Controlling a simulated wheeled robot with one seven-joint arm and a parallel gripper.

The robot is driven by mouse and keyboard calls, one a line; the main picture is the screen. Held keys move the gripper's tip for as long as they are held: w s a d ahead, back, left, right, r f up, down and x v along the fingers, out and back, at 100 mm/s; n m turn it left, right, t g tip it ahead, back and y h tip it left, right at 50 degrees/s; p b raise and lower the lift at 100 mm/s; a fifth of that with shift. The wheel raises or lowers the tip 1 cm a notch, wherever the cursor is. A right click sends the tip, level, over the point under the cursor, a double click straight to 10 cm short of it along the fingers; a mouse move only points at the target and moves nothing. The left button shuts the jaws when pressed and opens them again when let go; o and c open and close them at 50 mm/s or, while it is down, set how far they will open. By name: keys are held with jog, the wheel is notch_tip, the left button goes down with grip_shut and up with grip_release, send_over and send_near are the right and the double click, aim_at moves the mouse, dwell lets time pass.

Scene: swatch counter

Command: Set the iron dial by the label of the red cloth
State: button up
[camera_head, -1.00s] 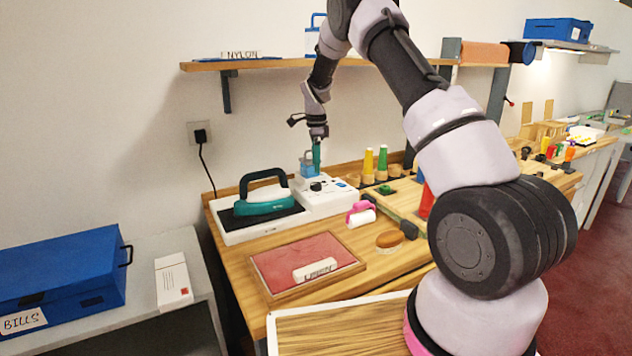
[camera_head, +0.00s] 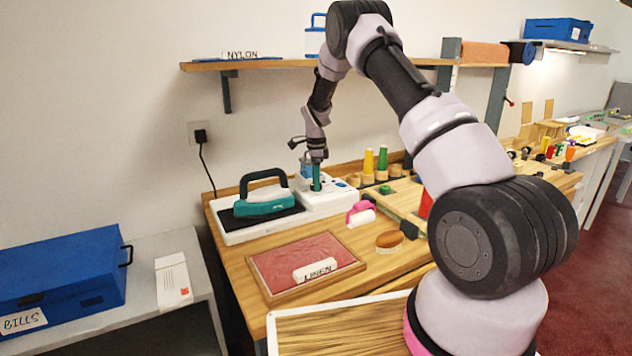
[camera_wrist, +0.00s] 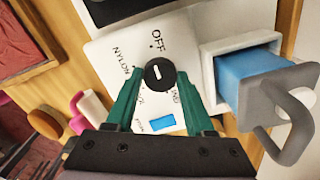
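The red cloth (camera_head: 290,257) lies in a wooden frame on the counter, with a white label (camera_head: 315,270) reading LINEN on it. The teal iron (camera_head: 264,203) rests on its dark pad on the white base unit (camera_head: 325,203). In the wrist view the round black iron dial (camera_wrist: 160,74) has a small white mark. OFF is printed above it and NYLON to its left; lettering below is partly hidden by the fingers. My gripper (camera_wrist: 160,88) is open, its teal fingers apart on either side of the dial. It also shows over the base unit in the head view (camera_head: 316,182).
A white holder with a blue block (camera_wrist: 245,68) and grey handle stands right of the dial. A pink-handled roller (camera_head: 361,214) and a brown brush (camera_head: 389,240) lie on the counter. Yellow and green spools (camera_head: 375,162) stand behind. A shelf (camera_head: 270,63) carries a NYLON label.

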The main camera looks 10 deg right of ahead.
grip_shut()
